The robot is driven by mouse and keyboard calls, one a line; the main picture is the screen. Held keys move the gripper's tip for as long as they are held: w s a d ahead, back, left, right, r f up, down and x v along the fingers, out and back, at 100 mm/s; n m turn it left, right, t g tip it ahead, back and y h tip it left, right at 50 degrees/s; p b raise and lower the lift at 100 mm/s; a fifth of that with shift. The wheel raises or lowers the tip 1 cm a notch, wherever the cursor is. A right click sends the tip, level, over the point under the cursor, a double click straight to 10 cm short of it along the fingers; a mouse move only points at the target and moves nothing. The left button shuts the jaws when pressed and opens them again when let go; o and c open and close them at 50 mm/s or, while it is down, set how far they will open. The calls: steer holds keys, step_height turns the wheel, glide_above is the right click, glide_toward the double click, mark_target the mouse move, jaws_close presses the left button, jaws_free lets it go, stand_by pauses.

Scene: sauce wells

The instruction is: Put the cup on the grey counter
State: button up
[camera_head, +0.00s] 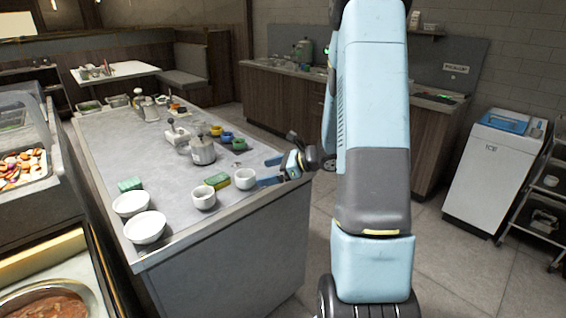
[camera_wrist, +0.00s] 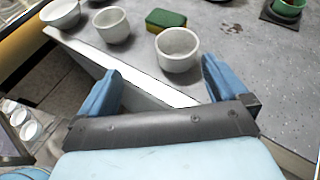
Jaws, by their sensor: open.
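Two white cups stand upright on the grey counter (camera_head: 170,205). The nearer one to my gripper is the right cup (camera_head: 245,178), which also shows in the wrist view (camera_wrist: 177,50). The left cup (camera_head: 204,198) is beside it and shows farther left in the wrist view (camera_wrist: 112,25). My gripper (camera_head: 269,171) is open and empty at the counter's right edge, its blue fingers pointing toward the right cup. In the wrist view the right cup lies ahead of the gap between the fingertips (camera_wrist: 158,80), apart from them.
A green-yellow sponge (camera_head: 218,181) lies behind the cups. Two white bowls (camera_head: 145,227) stand at the counter's near left end. A metal pot (camera_head: 202,152) and small coloured bowls (camera_head: 227,137) stand farther back. The counter's middle has bare room.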

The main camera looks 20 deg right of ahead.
steer(key=s+a+r+n+g+h, duration=0.3)
steer(key=s+a+r+n+g, duration=0.45)
steer(key=s+r+n, duration=0.6)
steer(key=s+d+r+n+t+h, duration=0.2)
steer(key=s+r+n+t+h, duration=0.3)
steer(key=s+n, duration=0.6)
steer(key=s+r+h, duration=0.2)
steer(key=s+r, duration=0.1)
steer(key=s, duration=0.1)
steer(key=shift+r+h, duration=0.2)
steer(key=shift+h, duration=0.1)
steer(key=shift+d, duration=0.1)
steer(key=shift+c, duration=0.3)
